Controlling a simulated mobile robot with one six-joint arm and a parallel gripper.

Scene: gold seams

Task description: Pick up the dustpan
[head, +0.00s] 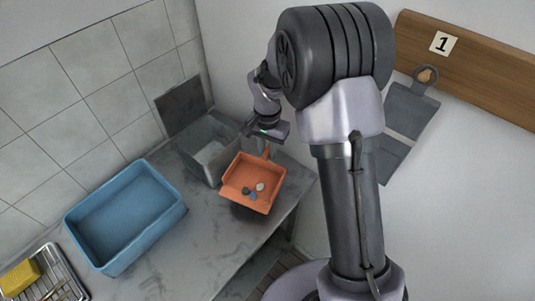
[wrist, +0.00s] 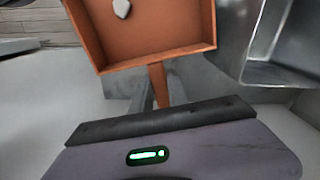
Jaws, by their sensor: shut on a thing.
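My gripper (head: 268,140) is at the dustpan's handle, behind the pan. In the wrist view the handle (wrist: 158,84) runs down to my gripper (wrist: 161,108), which is shut on it. The fingertips are mostly hidden. I cannot tell whether the pan touches the counter.
A grey metal bin (head: 199,168) with its lid raised stands just left of the dustpan. A blue tub (head: 124,250) is on the counter further left. A wire rack (head: 75,278) with a yellow sponge (head: 19,278) is at lower left. Bare counter (head: 205,235) lies in front.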

